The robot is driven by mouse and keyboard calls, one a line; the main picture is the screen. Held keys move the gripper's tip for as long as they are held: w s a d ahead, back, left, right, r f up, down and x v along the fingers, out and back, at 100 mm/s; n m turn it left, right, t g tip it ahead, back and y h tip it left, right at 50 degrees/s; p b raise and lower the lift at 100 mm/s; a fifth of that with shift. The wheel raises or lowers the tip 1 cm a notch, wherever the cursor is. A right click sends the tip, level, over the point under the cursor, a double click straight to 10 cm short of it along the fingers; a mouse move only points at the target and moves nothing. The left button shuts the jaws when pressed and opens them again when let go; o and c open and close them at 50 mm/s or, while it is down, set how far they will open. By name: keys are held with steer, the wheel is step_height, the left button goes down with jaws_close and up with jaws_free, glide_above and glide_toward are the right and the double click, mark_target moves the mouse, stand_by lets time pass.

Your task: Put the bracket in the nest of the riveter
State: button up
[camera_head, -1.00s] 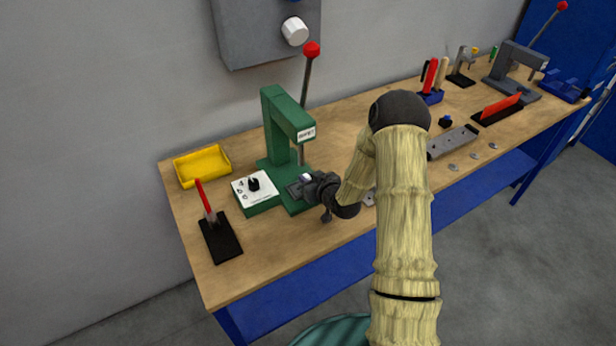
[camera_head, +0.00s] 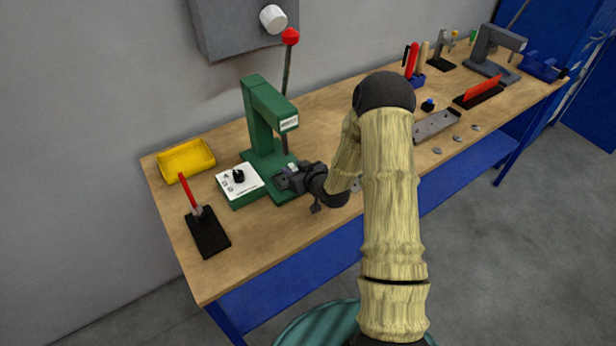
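The riveter is most likely the green bench press (camera_head: 262,118), upright on the left half of the table with a red-knobbed lever. My gripper (camera_head: 284,180) is at the front of its green base, below the press head, and covers the spot where a nest would be. A small pale piece (camera_head: 292,168) shows at the gripper's upper side; I cannot tell if it is the bracket or part of the press. The fingers are too small and dark to tell whether they are open or shut. A grey flat piece (camera_head: 356,186) is partly hidden behind my arm.
A white-topped dial box (camera_head: 239,182) stands just left of the press base. A yellow tray (camera_head: 186,160) and a red-handled tool on a black pad (camera_head: 207,233) lie further left. A grey holed plate (camera_head: 437,125) and a grey press (camera_head: 493,55) are at right.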

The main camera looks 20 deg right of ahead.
steer(key=b+v, duration=0.2)
steer(key=v, duration=0.8)
steer(key=shift+s, duration=0.3)
steer(key=shift+d+r, duration=0.1)
steer(key=shift+r, duration=0.1)
steer(key=s+a+r+m+g+h, duration=0.1)
steer(key=s+r+g, duration=0.3)
steer(key=s, duration=0.5)
steer(key=s+a+r+m+g+h, duration=0.2)
steer(key=s+g, duration=0.4)
steer(key=s, duration=0.4)
steer(key=shift+a+r+m+h, duration=0.3)
steer(key=shift+r+h, duration=0.3)
steer(key=shift+r, duration=0.4)
steer(key=shift+c, duration=0.3)
